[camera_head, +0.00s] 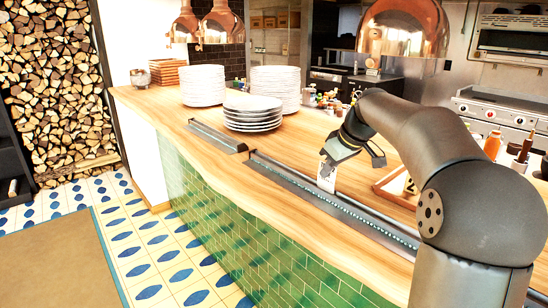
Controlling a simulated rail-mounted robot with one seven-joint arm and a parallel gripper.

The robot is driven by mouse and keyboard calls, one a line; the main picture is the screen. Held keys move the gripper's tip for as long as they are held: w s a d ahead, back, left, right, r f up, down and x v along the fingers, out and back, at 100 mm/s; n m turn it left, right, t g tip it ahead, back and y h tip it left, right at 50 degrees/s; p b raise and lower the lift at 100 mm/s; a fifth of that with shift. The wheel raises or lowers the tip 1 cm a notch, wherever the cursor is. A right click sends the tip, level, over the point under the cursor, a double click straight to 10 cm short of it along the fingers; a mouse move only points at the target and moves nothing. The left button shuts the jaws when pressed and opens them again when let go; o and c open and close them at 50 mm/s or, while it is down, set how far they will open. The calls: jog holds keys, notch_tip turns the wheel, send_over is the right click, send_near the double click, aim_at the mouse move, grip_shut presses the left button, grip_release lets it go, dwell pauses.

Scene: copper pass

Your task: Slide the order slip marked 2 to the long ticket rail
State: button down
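A small white order slip (327,179) stands upright at the long ticket rail (300,186), towards its far end. Its number is too small to read. The long rail is a dark metal strip along the wooden counter (275,139). A shorter rail (217,135) lies in line beyond it, with a small gap between the two. My gripper (352,165) is above the counter just behind the long rail, with its fingers spread apart. The left finger is close to the top of the slip. I cannot tell whether it touches it.
Stacked white plates (202,86) and a lower plate pile (252,113) stand behind the short rail. A wooden tray (397,186) is right of my gripper. Copper lamps (403,30) hang above. Bottles (492,145) stand at the right.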

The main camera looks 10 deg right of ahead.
jog(key=shift+s+d+b, duration=0.5)
jog(key=shift+s+d, duration=0.1)
jog(key=shift+s, duration=0.4)
jog(key=shift+s+d+b, duration=0.45)
jog(key=shift+s+d, duration=0.15)
jog(key=shift+s, duration=0.4)
jog(key=shift+s+d+b, duration=0.5)
jog(key=shift+s+d, duration=0.1)
jog(key=shift+s, duration=0.4)
jog(key=shift+s+d+b, duration=0.4)
jog(key=shift+s+d, duration=0.2)
jog(key=shift+s, duration=0.4)
jog(key=shift+s+d+b, duration=0.35)
jog(key=shift+s+d, duration=0.2)
jog(key=shift+s, duration=0.45)
jog(key=shift+s+d+b, duration=0.4)
jog(key=shift+s+d, duration=0.2)
jog(key=shift+s, duration=0.4)
